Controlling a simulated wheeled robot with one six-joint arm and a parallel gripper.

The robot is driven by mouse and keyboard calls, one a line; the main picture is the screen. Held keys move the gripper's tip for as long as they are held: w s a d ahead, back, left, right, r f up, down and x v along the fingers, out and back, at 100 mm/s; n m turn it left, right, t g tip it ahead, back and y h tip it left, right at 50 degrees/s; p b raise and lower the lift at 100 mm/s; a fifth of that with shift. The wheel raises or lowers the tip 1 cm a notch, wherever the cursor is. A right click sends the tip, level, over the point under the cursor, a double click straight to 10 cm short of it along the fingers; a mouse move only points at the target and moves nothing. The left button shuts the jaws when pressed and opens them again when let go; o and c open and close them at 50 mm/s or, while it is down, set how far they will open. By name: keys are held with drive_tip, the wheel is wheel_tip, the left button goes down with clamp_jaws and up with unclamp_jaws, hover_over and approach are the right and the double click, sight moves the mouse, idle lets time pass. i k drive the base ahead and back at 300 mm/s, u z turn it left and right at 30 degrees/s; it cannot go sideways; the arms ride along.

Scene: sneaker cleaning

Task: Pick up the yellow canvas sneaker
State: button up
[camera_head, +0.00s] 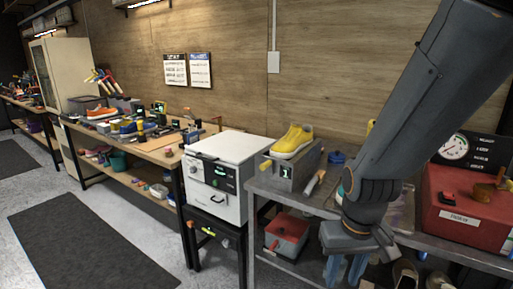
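The yellow canvas sneaker (293,140) has a pale sole. It rests on top of a grey box-shaped device (283,172) with a small lit display, at the left end of the metal bench. My gripper (346,270) hangs low in front of the bench, to the right of the sneaker and well below it, apart from it. Its two bluish fingers point down with a gap between them, and nothing shows between them. The fingertips are close to the lower picture edge.
A white cabinet (230,168) stands left of the sneaker. A brush-like tool (315,183) and a blue round item (337,158) are on the metal bench (290,200). Floor at left is open.

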sight(297, 138)
drive_tip(key=u, duration=1.55)
drive_tip(key=i, duration=1.1)
drive_tip(key=z, duration=1.15)
